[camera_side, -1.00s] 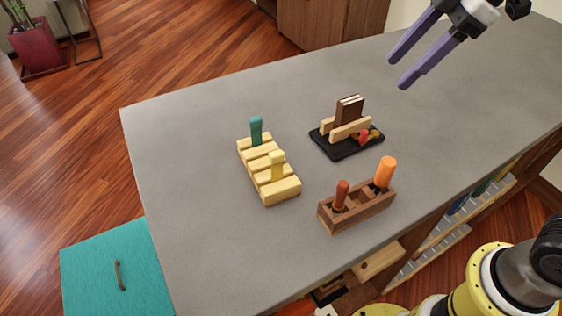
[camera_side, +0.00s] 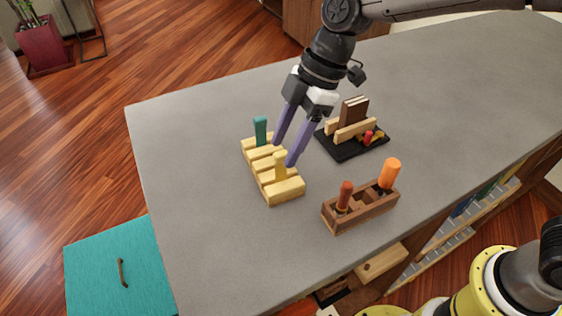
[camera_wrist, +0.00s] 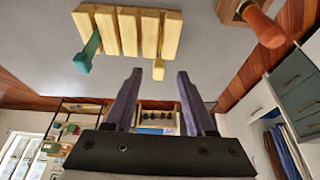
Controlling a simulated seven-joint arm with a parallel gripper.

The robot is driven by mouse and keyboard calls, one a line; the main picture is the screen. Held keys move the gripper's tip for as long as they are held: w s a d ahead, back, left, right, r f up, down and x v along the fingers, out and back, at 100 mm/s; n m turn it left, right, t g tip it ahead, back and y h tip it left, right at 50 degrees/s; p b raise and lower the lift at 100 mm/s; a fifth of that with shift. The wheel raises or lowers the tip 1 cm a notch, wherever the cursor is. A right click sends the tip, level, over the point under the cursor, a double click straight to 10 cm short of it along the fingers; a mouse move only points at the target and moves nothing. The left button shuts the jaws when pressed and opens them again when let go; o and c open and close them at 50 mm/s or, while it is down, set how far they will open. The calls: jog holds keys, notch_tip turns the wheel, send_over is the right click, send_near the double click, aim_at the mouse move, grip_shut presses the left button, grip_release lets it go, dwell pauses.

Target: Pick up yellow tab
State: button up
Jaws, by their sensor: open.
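The yellow tab (camera_side: 280,164) stands upright in a slot of the pale yellow slotted block (camera_side: 284,192) on the grey table. A teal tab (camera_side: 260,130) stands in the far end of the same block. My gripper (camera_side: 283,152) is open and empty, its purple fingers pointing down near the yellow tab. In the wrist view the yellow tab (camera_wrist: 159,69) shows just beyond and between the two fingertips (camera_wrist: 160,74), with the teal tab (camera_wrist: 87,56) to the left. I cannot tell the exact height gap.
A wooden rack (camera_side: 362,210) with a red-brown peg (camera_side: 345,195) and an orange peg (camera_side: 390,173) stands at the right front. A black tray (camera_side: 345,153) with dark brown slabs (camera_side: 353,110) is behind it. The table's left side is clear.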

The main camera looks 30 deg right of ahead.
aim_at(278, 161)
jog(key=shift+x, duration=3.15)
jog(key=shift+w+d, duration=0.1)
jog(key=shift+d, duration=0.05)
grip_shut()
